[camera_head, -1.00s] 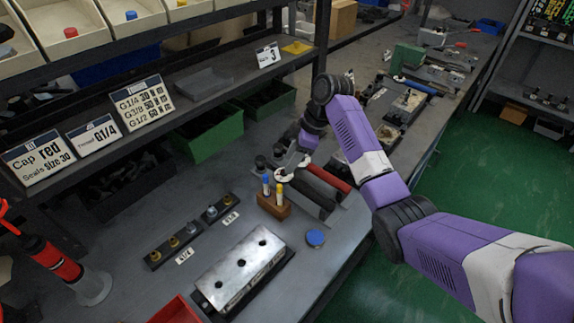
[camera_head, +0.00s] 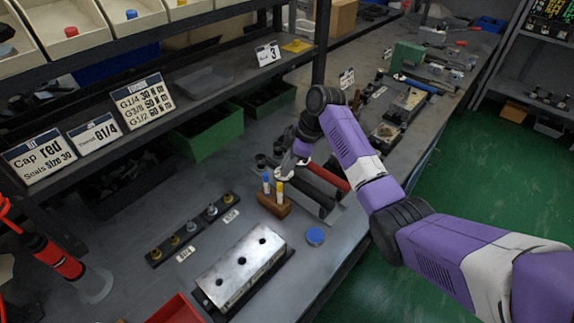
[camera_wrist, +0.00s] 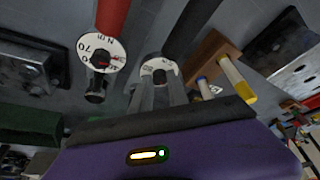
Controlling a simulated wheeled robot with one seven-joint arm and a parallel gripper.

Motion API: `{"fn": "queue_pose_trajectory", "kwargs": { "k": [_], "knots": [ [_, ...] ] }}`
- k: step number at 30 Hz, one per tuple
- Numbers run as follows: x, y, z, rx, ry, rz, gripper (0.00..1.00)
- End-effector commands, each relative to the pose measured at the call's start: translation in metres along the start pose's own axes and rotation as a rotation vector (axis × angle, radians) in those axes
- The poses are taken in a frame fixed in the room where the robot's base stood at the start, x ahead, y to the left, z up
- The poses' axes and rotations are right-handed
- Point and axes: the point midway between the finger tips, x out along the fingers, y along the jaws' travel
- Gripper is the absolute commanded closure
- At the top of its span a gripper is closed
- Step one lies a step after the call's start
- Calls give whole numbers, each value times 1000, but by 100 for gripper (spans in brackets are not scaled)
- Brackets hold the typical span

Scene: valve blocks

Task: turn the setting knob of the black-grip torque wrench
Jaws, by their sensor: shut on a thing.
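The black-grip torque wrench (camera_head: 312,198) lies on the bench, and its dark grip also shows in the wrist view (camera_wrist: 190,28). Its white dial (camera_wrist: 149,69) faces my gripper (camera_wrist: 161,88). The two fingers are shut on the dark setting knob (camera_wrist: 159,76) at the dial's centre, which they partly hide. In the head view my gripper (camera_head: 288,167) is small and partly hidden by my wrist. The red-grip torque wrench (camera_head: 331,178) lies beside it; its dial (camera_wrist: 101,52) with 70 and N m shows left of my fingers, apart from them.
A brown wooden block (camera_head: 273,205) with a blue-topped and a yellow-topped stick stands close to the black-grip wrench. A metal valve block (camera_head: 238,268) and a blue disc (camera_head: 315,236) lie nearer. A green bin (camera_head: 209,138) stands behind, under the shelf.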

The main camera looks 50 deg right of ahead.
Motion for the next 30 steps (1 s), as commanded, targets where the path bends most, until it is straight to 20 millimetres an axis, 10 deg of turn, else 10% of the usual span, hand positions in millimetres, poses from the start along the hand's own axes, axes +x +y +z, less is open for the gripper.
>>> {"fn": "queue_pose_trajectory", "kwargs": {
  "k": [30],
  "knots": [
    [-2,-7,-4,592,-1,244,100]
  ]
}}
